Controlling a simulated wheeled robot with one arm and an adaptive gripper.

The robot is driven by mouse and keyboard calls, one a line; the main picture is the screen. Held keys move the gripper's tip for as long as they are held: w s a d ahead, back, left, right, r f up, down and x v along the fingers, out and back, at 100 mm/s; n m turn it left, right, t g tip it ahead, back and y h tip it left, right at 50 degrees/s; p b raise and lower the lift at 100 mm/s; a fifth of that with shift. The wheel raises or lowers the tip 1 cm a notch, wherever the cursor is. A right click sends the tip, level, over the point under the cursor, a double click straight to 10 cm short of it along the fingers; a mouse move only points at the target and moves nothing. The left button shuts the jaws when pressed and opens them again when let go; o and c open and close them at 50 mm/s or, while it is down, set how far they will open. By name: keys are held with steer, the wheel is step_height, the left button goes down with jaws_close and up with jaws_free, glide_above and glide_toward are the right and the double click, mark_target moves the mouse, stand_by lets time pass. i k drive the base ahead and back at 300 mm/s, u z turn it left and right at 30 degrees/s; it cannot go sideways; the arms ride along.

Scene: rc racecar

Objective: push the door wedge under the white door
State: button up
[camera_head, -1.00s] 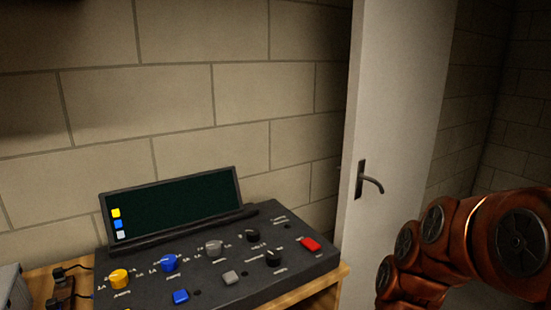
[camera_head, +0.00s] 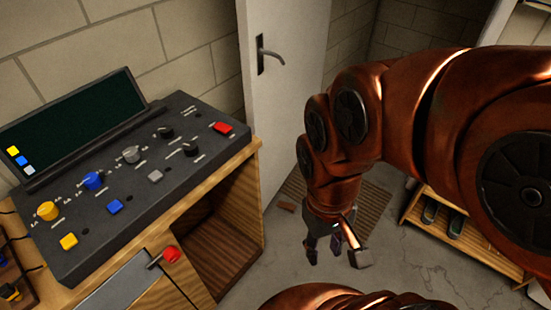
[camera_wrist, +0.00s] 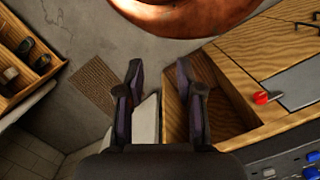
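The white door (camera_head: 283,90) stands open beside the wooden cabinet, with a dark lever handle. In the wrist view my gripper (camera_wrist: 160,85) is also open. Part of the white door (camera_wrist: 146,122) shows between the fingers there; I cannot make out the wedge.
A wooden cabinet (camera_head: 225,235) with a black control panel (camera_head: 130,180) stands at left. A brown striped mat (camera_head: 362,212) lies on the floor behind my gripper. A low shoe rack (camera_head: 415,215) stands at right. Cracked concrete floor (camera_head: 400,265) lies clear between.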

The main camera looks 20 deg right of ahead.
mark_target(289, 208)
steer(key=z, duration=0.35)
steer(key=i, duration=1.1)
steer(key=u, duration=0.4)
